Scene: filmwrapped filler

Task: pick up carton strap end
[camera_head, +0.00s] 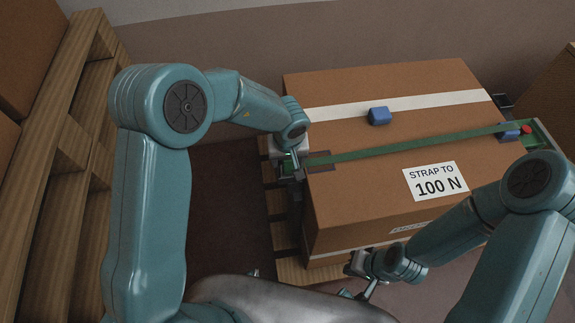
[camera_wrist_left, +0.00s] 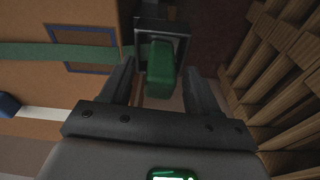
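A large brown carton (camera_head: 400,130) carries a green strap (camera_head: 420,146) across its top. In the left wrist view the strap (camera_wrist_left: 60,51) crosses a dark-outlined patch on the carton. A green strap end (camera_wrist_left: 160,70) stands in front of a dark metal frame (camera_wrist_left: 182,32) beside the carton. My left gripper (camera_wrist_left: 160,88) is open, its fingers either side of the strap end, with gaps visible on both sides. In the head view my left gripper (camera_head: 290,166) is at the carton's left edge. My right gripper (camera_head: 366,284) is low in front of the carton; its fingers are unclear.
A blue block (camera_head: 378,116) sits by a white band on the carton. A tensioner with a red button (camera_head: 527,129) is at the right edge. The label reads "STRAP TO 100 N" (camera_head: 436,181). Wooden pallets (camera_head: 70,150) stand at left; a pallet (camera_head: 305,271) supports the carton.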

